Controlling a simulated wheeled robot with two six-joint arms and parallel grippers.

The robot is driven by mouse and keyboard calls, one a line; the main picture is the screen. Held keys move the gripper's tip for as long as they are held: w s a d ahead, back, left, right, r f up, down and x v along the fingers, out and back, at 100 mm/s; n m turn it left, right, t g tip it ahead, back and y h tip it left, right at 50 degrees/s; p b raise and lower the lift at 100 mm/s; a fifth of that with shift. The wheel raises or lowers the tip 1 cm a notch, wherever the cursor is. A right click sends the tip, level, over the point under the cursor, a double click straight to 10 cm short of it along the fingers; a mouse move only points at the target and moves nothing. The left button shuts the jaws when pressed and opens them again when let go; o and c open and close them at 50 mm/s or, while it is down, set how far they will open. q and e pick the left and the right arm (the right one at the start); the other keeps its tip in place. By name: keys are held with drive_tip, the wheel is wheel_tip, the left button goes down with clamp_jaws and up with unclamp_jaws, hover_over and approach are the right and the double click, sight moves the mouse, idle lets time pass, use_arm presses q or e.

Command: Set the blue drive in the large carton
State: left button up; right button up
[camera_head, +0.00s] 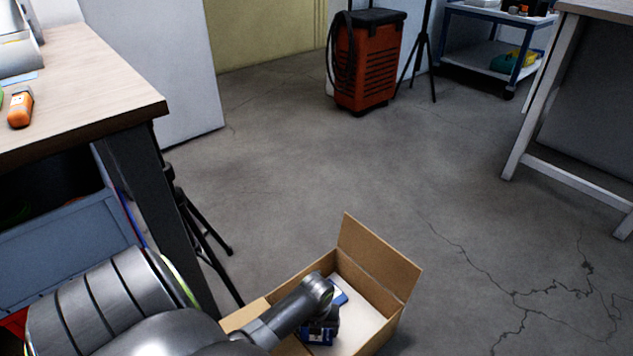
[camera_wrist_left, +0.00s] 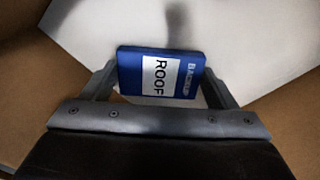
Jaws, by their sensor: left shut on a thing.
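The large carton (camera_head: 380,259) is an open brown cardboard box with a pale inside bottom, standing on the floor at the lower middle of the head view. My left arm reaches down into it. My left gripper (camera_wrist_left: 162,82) is shut on the blue drive (camera_wrist_left: 130,68), a flat blue block with a white label reading ROOF. The drive is held between both fingers, above the pale bottom of the carton, with brown walls on either side. How far it is above the bottom I cannot tell. In the head view my wrist partly hides the gripper and drive. My right gripper is not in view.
A wooden-topped table (camera_head: 100,98) with an orange item (camera_head: 20,107) stands at the left. A tripod leg (camera_head: 205,235) is close to the carton. A red wheeled machine (camera_head: 368,62) and a blue cart (camera_head: 495,50) stand at the back. The floor right of the carton is clear.

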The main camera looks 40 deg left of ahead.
use_arm(q)
drive_tip(key=shift+f, duration=0.2)
drive_tip(key=o, duration=1.1)
drive_tip(key=shift+f, duration=0.1)
drive_tip(key=shift+c, duration=0.2)
